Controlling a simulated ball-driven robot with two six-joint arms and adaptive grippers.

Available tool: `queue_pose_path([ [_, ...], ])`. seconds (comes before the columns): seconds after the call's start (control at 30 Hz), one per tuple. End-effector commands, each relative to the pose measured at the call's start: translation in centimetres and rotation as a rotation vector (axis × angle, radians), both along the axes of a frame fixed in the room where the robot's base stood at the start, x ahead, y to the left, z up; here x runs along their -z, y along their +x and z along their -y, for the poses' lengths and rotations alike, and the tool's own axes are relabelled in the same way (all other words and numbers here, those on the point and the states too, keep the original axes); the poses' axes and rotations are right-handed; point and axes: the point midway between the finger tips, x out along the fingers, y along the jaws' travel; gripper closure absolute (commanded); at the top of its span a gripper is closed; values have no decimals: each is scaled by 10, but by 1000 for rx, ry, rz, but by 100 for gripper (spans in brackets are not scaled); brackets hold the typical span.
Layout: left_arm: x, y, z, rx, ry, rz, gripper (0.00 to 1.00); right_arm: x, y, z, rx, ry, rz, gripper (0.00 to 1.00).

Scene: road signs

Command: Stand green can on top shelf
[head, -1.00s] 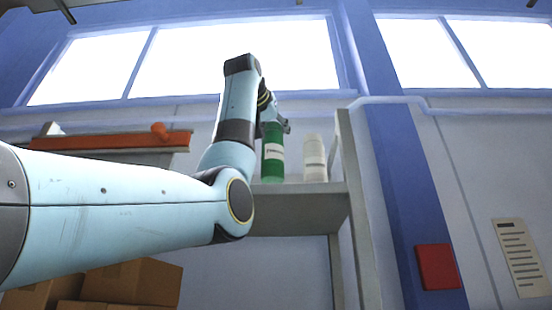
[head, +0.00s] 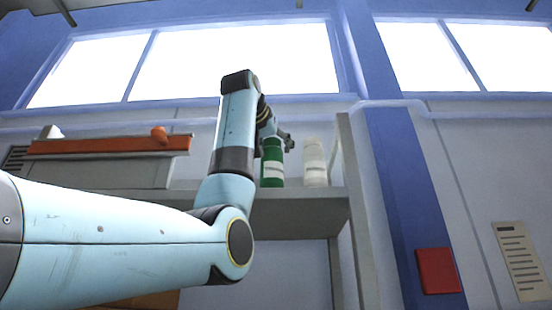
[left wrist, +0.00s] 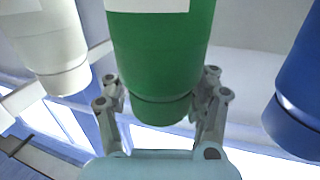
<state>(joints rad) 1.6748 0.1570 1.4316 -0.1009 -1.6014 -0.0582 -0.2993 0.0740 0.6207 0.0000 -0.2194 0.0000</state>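The green can (head: 272,163) with a white label is upright at the top shelf (head: 300,213), left of a white can (head: 315,163). Their tops are about level. The shelf edge hides the green can's base, so I cannot tell whether it touches the shelf. My left gripper (head: 283,142) is at the can's upper part. In the left wrist view the green can (left wrist: 160,50) appears upside down, with the fingers (left wrist: 161,100) shut on both sides of its narrow top end. My right gripper is not in view.
The white can (left wrist: 50,45) and a blue can (left wrist: 300,90) flank the green one in the left wrist view. A shelf post (head: 357,210) stands at the right. An orange beam (head: 110,145) is at the left.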

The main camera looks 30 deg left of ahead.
Motion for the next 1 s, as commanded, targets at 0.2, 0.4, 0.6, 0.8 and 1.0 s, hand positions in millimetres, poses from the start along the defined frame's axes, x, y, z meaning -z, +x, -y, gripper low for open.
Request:
queue_pose_path([
  [0.2,0,0,0,0,0,0,43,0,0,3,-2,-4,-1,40],
  [0.4,-4,-5,2,1,1,3,43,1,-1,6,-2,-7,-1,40],
  [0.6,-2,-44,12,1,1,7,43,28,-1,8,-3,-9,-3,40],
  [0.8,-6,-87,23,1,1,5,43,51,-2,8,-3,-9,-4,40],
  [1.0,-9,-111,29,0,-1,1,43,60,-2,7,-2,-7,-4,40],
])
